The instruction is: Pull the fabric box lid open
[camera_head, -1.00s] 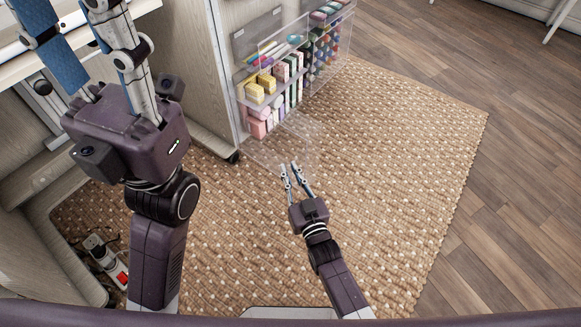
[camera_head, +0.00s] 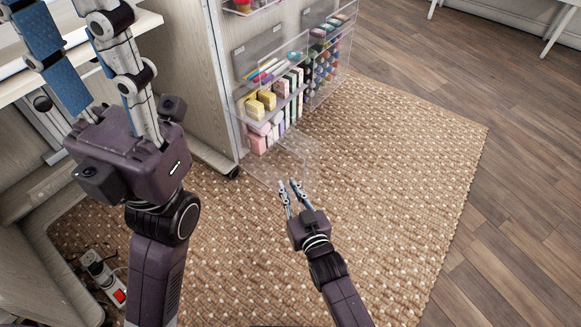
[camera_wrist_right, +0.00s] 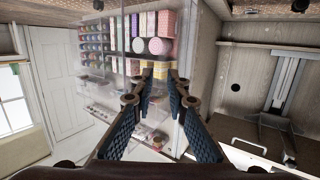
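The fabric box (camera_head: 246,113) is a clear box on the cabinet's side, holding yellow, pink and pale folded fabrics. A clear panel that looks like its lid (camera_head: 291,157) juts out low from its front, tilted open; its edges are faint. My right gripper (camera_head: 289,183) is at the panel's near edge, its fingers apart; I cannot tell whether they touch the panel. In the right wrist view the gripper (camera_wrist_right: 160,72) has a gap between its fingers, with the fabrics beyond. My left gripper (camera_head: 75,15) is large at upper left, its fingers spread wide; its tips are at or past the picture's edge.
More clear racks with colored spools (camera_head: 325,70) sit beyond the box. A woven rug (camera_head: 390,180) covers open floor to the right. A power strip (camera_head: 103,274) with cables lies at lower left. The cabinet's caster (camera_head: 233,172) stands left of the panel.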

